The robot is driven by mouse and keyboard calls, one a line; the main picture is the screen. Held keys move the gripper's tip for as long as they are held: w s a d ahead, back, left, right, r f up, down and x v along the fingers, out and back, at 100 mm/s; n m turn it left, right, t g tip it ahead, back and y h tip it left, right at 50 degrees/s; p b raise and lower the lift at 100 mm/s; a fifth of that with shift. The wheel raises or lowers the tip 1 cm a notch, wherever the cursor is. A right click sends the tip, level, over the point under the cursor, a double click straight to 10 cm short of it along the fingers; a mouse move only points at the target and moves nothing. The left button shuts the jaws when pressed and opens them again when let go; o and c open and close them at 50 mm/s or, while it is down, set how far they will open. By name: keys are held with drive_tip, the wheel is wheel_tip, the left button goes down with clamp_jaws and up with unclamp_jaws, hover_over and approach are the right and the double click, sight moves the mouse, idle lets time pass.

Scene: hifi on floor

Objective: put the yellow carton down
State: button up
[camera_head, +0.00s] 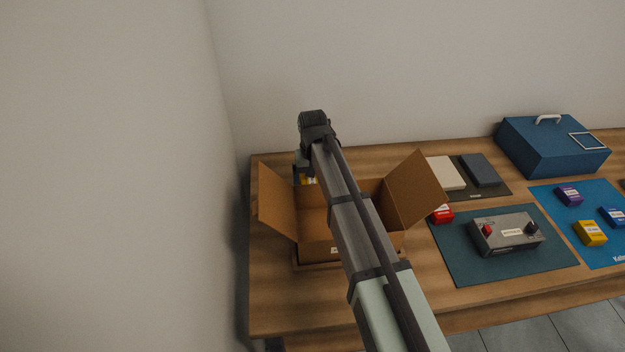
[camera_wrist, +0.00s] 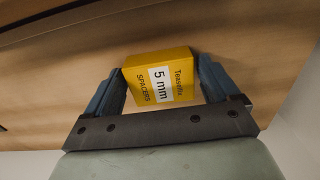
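The yellow carton, labelled "5 mm spacers" (camera_wrist: 160,78), sits between the two fingers of my gripper (camera_wrist: 162,82) in the wrist view, with a finger against each side. Wooden table surface shows behind it. In the head view my gripper (camera_head: 304,174) is at the back of the open cardboard box, and a small yellow part of the carton (camera_head: 311,181) shows beside the finger. My arm and the box hide most of it. I cannot tell whether the carton touches the table.
The open cardboard box (camera_head: 314,247) stands under my arm, flaps spread. To its right are a red carton (camera_head: 442,214), a grey device (camera_head: 506,234) on a dark mat, and a blue mat (camera_head: 570,222) with several cartons. A blue case (camera_head: 550,148) stands at the back right. A wall is close on the left.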

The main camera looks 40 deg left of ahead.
sight(313, 181)
drive_tip(key=shift+o, duration=0.7)
wheel_tip(313, 181, up, 12)
drive_tip(key=shift+r, duration=0.15)
idle(2.0)
